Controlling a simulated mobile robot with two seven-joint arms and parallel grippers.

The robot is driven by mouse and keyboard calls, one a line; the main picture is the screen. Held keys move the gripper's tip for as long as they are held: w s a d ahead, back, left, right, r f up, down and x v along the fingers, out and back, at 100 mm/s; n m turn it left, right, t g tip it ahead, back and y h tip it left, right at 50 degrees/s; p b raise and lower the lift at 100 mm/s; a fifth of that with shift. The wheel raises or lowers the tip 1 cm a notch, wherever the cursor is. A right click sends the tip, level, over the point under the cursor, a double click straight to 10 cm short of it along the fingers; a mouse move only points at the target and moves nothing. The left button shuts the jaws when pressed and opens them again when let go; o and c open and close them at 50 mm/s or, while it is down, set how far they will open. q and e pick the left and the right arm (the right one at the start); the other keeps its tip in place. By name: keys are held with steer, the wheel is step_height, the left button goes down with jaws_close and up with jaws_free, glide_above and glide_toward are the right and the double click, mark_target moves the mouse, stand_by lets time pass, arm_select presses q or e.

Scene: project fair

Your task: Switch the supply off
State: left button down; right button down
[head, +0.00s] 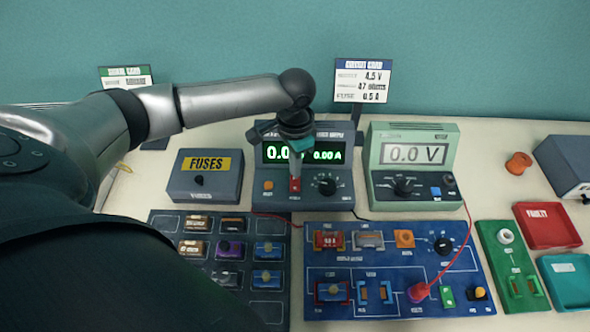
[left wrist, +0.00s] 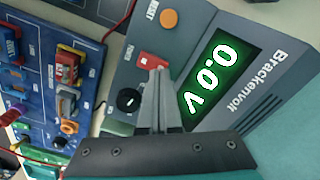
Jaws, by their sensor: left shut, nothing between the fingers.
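The power supply (head: 346,178) is a grey-blue box at the back middle of the table. Its green display (head: 326,154) is lit, reading 0.00 A, with the voltage partly hidden; the left wrist view shows 0.0 V. A red switch (head: 295,185) sits low on its front panel, between an orange reset button (left wrist: 169,18) and a black knob (left wrist: 129,100). My left gripper (head: 295,176) is shut and empty, pointing down at the red switch (left wrist: 153,60). Its fingertips are at the switch's edge; I cannot tell whether they touch. My right gripper is not in view.
A green meter (head: 456,137) reading 0.0 V stands right of the supply, a fuses box (head: 180,187) to its left. A blue circuit board (head: 320,307) and a dark parts tray (head: 165,225) lie in front. A sign (head: 362,80) stands behind.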

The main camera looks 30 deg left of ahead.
arm_select(q)
steer(key=shift+f+b, duration=0.3)
steer(key=shift+f, duration=0.65)
stand_by(0.6)
step_height(320, 180, up, 7)
steer(key=p, duration=0.9)
steer(key=shift+r, duration=0.1)
stand_by(0.5)
